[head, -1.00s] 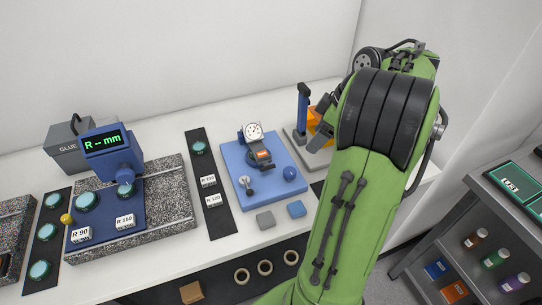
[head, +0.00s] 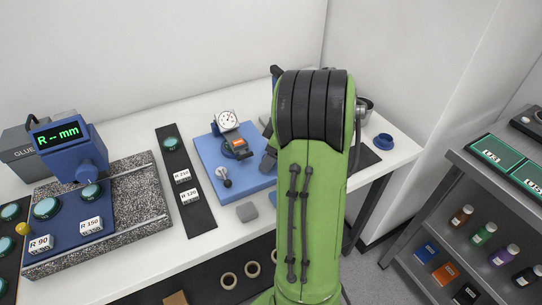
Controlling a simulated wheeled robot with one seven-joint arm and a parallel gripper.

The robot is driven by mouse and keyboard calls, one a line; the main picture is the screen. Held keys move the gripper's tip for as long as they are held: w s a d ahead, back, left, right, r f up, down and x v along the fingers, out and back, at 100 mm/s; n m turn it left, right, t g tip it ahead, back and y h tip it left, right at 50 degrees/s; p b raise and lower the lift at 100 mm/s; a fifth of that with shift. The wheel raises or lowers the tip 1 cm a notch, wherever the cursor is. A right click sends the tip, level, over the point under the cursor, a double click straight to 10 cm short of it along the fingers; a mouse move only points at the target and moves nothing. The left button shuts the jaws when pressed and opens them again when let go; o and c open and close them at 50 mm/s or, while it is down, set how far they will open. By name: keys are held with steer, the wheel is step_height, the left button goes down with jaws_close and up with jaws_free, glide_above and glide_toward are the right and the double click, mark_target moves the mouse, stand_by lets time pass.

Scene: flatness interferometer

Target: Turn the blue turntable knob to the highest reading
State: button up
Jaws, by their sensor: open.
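The blue plate (head: 207,150) carries a dial gauge (head: 227,120) with a white face, whose needle is too small to read. Below the gauge is a small carriage with an orange label (head: 239,146). A small silver-stemmed piece (head: 223,176) stands at the plate's front left. The plate's right side, where a round blue knob showed earlier, is hidden behind my green arm. Only a dark part of my gripper (head: 268,158) shows at the arm's left edge, over the plate's right side. Its fingertips are mostly hidden, and I see nothing held.
A blue reader (head: 71,150) showing "R -- mm" stands on a granite slab (head: 140,215) at left. A black strip (head: 200,215) with labelled blocks lies between. A blue round piece (head: 383,141) stands at right.

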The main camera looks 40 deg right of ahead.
steer(key=c, duration=1)
steer(key=shift+m, duration=0.5)
steer(key=m+h+b, duration=0.1)
steer(key=m, duration=0.1)
steer(key=m+h+b, duration=0.1)
steer(key=m, duration=0.1)
steer(key=shift+a+m+t, duration=0.2)
steer(key=shift+m+t, duration=0.2)
steer(key=m+h, duration=0.1)
steer(key=m, duration=0.2)
steer(key=m+h, duration=0.1)
steer(key=m, duration=0.2)
steer(key=shift+a+g, duration=0.1)
steer(key=shift+g, duration=0.2)
steer(key=shift+h, duration=0.3)
